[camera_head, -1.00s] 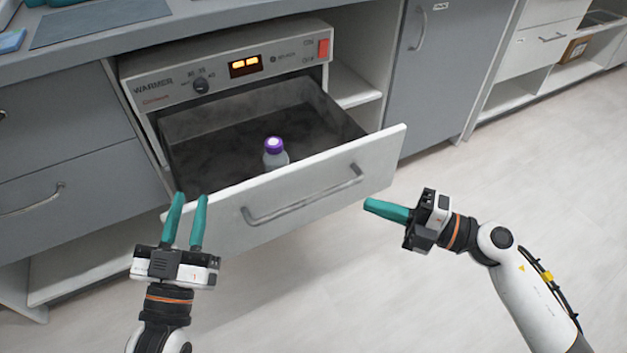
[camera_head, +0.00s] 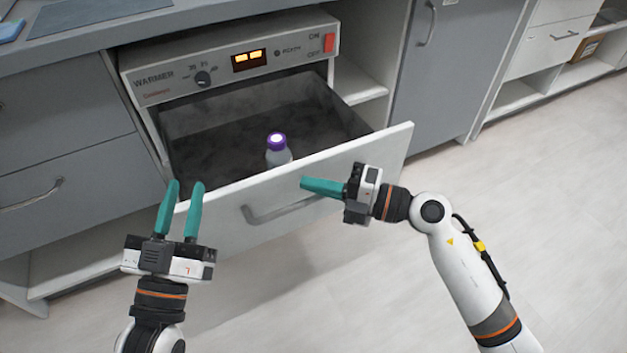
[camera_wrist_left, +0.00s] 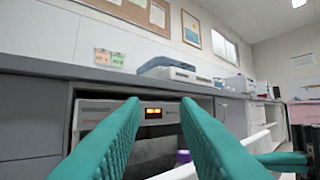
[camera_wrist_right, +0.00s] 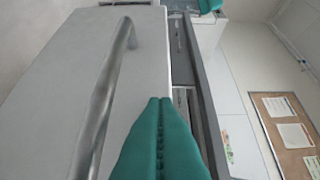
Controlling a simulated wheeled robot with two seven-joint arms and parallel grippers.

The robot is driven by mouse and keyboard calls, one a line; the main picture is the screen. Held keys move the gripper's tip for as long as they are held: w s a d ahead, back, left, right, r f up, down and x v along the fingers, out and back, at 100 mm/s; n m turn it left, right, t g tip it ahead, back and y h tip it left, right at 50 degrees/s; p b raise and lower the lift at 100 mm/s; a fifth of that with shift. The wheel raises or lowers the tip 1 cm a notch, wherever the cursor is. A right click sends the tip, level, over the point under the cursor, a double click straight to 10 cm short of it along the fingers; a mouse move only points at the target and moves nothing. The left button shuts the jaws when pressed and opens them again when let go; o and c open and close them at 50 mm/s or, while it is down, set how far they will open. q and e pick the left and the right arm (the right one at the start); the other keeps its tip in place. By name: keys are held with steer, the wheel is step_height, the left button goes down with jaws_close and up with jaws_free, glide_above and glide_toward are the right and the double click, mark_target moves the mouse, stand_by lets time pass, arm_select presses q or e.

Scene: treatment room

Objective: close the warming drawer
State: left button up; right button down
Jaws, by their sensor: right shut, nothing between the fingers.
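The warming drawer (camera_head: 345,160) is pulled out of the warmer (camera_head: 150,86), its white front facing me with a grey bar handle (camera_head: 268,213). A bottle with a purple cap (camera_head: 277,150) stands upright inside it. My right gripper (camera_head: 304,184) is shut and empty, in front of the drawer front near the handle's right end. The right wrist view shows its closed fingers (camera_wrist_right: 160,105) beside the handle (camera_wrist_right: 100,100); I cannot tell whether they touch the front. My left gripper (camera_head: 182,190) is open and empty at the drawer front's left end; its spread fingers also show in the left wrist view (camera_wrist_left: 158,110).
Grey cabinets (camera_head: 60,150) stand left of the warmer, and a grey cabinet door (camera_head: 430,75) stands to its right. A worktop (camera_head: 240,12) runs above. The floor (camera_head: 530,210) at the right is clear.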

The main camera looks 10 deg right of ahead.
arm_select(q)
steer(key=shift+s+r+t+h, duration=0.15)
steer(key=shift+s+r+t, duration=0.15)
steer(key=shift+r+t, duration=0.25)
steer(key=shift+s+r+t+h, duration=0.15)
steer(key=shift+s+r+t, duration=0.2)
steer(key=shift+r, duration=0.25)
arm_select(e)
steer(key=shift+w+a, duration=0.25)
steer(key=shift+w, duration=0.35)
steer(key=shift+w, duration=0.1)
